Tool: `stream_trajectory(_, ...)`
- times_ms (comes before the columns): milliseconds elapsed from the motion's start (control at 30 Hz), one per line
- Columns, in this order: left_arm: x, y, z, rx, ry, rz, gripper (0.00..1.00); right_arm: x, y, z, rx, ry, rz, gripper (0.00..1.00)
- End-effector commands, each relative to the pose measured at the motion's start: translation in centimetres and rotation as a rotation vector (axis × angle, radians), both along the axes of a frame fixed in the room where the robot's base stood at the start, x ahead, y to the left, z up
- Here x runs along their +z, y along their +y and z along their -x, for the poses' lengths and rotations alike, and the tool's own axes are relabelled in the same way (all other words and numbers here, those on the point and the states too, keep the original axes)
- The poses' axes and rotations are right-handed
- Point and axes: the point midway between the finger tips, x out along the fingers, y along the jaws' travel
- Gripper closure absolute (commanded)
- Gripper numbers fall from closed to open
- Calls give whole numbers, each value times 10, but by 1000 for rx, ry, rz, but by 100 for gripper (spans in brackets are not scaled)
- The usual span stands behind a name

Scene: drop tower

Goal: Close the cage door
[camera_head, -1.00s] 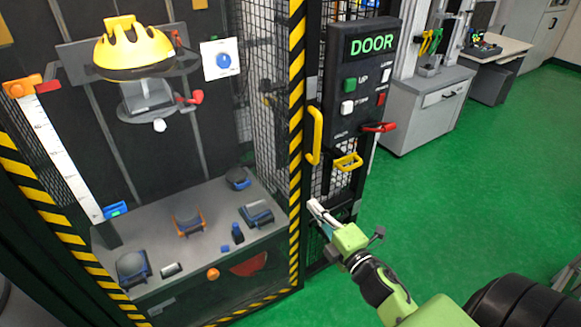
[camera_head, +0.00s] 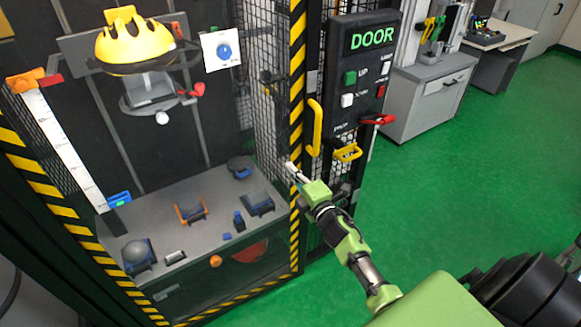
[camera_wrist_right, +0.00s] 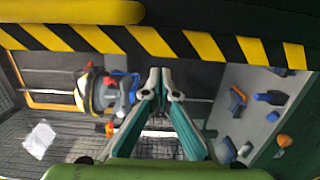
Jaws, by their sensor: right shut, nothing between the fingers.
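The cage (camera_head: 180,130) is on the left, with black mesh sides and yellow-black striped edges. A vertical yellow handle (camera_head: 314,128) is by the right striped post (camera_head: 297,75). I cannot tell exactly how the door stands. My right gripper (camera_head: 291,167) is shut and empty, just below and left of the handle, in front of the striped post. In the right wrist view, the gripper (camera_wrist_right: 166,78) has its fingertips together in front of the cage interior, below a striped bar (camera_wrist_right: 150,42). A yellow bar (camera_wrist_right: 70,11) runs along the top there. My left gripper is out of view.
Right of the handle is a DOOR panel (camera_head: 349,100) with buttons, a red lever (camera_head: 377,119) and a yellow lever (camera_head: 346,152). A yellow helmet (camera_head: 134,45) and several small objects are inside the cage. Green floor (camera_head: 460,190) is clear to the right.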

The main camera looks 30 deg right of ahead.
Motion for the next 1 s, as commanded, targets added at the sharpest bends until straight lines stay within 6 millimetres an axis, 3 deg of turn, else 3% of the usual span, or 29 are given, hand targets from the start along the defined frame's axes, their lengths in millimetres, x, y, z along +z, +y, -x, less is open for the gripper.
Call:
stream_trajectory(533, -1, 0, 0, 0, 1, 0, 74, -1, 0, -10, 7, -2, 0, 100)
stream_trajectory(800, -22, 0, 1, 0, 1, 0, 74, -3, 2, -56, 82, -7, 0, 100)
stream_trajectory(1000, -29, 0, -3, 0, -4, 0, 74, 1, -4, -77, 107, -4, 2, 100)
